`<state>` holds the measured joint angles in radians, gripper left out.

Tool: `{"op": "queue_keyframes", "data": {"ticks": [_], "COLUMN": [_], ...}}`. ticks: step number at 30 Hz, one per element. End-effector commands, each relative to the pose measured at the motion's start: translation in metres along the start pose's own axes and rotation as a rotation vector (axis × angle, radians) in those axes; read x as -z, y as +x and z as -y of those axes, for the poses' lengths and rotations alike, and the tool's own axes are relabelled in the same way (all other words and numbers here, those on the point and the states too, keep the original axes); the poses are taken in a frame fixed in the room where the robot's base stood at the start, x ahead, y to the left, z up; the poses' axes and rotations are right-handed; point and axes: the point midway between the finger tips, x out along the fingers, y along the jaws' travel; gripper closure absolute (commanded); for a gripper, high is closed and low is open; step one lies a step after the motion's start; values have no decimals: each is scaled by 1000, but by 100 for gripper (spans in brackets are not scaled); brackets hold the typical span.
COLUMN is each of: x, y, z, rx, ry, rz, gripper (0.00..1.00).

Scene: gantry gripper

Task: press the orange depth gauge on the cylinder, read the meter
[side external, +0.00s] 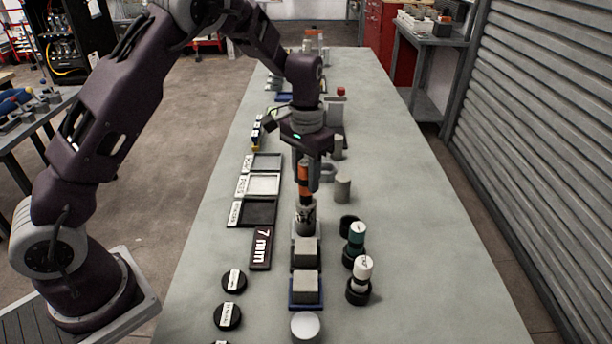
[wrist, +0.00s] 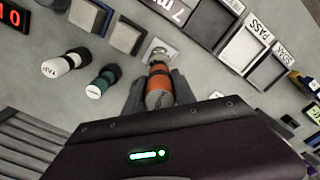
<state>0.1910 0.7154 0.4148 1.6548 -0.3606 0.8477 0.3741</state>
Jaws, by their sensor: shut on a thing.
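My gripper (side external: 304,172) is shut on the orange depth gauge (side external: 303,183) and holds it upright above the table. In the wrist view the gauge (wrist: 159,84) lies between the two fingers of my gripper (wrist: 158,92). Below the gauge in the side view is a grey cylinder (side external: 305,218) with dark marks. In the wrist view a shiny metal part (wrist: 158,52) shows just past the gauge's tip; I cannot tell whether they touch. A red digital display (wrist: 12,17) at the wrist view's top left reads "10", partly cut off.
Grey blocks (side external: 306,286) stand in front of the cylinder. A white-topped plug (side external: 363,270) and a green plug (side external: 356,238) stand to the right. A "7 mm" plate (side external: 262,250) and labelled trays (side external: 278,185) lie left. The table's right side (side external: 430,230) is clear.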

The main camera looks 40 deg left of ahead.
Motion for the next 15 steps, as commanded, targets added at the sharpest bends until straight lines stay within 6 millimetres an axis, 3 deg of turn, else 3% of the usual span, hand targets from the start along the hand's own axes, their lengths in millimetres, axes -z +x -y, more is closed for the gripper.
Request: {"op": "queue_keyframes", "data": {"ticks": [4, 15], "x": [0, 0], "y": [-2, -41], "z": [0, 0], "rx": [0, 0], "ry": [0, 0], "rz": [2, -1], "gripper": [100, 100]}}
